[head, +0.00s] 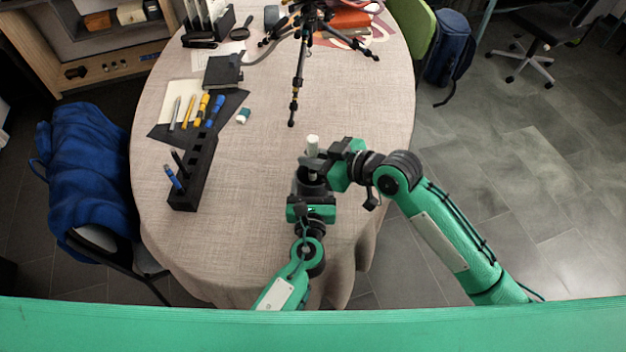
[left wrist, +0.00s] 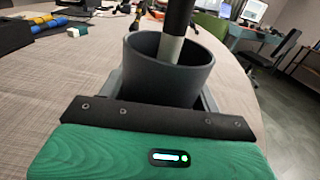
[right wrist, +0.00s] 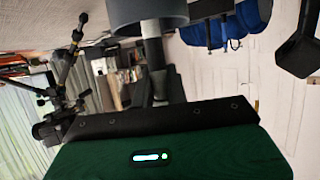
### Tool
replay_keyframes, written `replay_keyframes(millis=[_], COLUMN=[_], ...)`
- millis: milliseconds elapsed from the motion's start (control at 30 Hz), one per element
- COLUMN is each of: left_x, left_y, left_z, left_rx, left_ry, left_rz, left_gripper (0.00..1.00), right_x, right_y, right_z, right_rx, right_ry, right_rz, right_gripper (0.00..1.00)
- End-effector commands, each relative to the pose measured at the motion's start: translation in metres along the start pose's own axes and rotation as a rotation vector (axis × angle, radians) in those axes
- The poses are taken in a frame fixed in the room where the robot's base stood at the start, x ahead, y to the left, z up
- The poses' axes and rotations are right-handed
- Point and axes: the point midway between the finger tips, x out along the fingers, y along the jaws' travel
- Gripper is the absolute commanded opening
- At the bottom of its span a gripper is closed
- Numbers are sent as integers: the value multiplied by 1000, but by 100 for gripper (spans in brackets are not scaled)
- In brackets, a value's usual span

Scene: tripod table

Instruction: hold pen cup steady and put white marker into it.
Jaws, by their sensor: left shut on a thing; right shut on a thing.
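The dark grey pen cup (left wrist: 150,75) stands upright between the jaws of my left gripper (head: 311,192), which is shut on it near the table's front edge. In the head view the cup (head: 313,186) is partly covered by the grippers. My right gripper (head: 318,165) is shut on the white marker (head: 312,142) above the cup. The marker is roughly upright. In the left wrist view its pale lower part (left wrist: 170,48) reaches down inside the cup's rim. The right wrist view also shows the marker (right wrist: 154,36) entering the cup (right wrist: 130,12). Its lower end is hidden inside.
A black slotted holder (head: 190,180) with pens stands on the left of the table. Several markers lie on a dark mat (head: 163,133) behind it, with a small eraser-like block (head: 243,116) nearby. A black tripod (head: 297,80) stands at the back.

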Motion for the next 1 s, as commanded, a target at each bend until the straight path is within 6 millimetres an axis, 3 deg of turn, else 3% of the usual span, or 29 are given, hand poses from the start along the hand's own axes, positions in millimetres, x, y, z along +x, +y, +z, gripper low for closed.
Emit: replay_keyframes(millis=[67,100,233,633,1000], left_x=[0,0,0,0,0], left_y=[0,0,0,0,0], left_z=[0,0,0,0,0], left_rx=[0,0,0,0,0], left_ry=[1,1,1,1,1], left_rz=[0,0,0,0,0], left_gripper=[37,37,37,37,37], right_x=[0,0,0,-7,-71], right_y=[0,0,0,0,0], right_z=[0,0,0,0,1], right_rx=[0,0,0,1,-1], right_ry=[0,0,0,0,-3], right_rz=[0,0,0,1,1], right_gripper=[0,16,40,40,40])
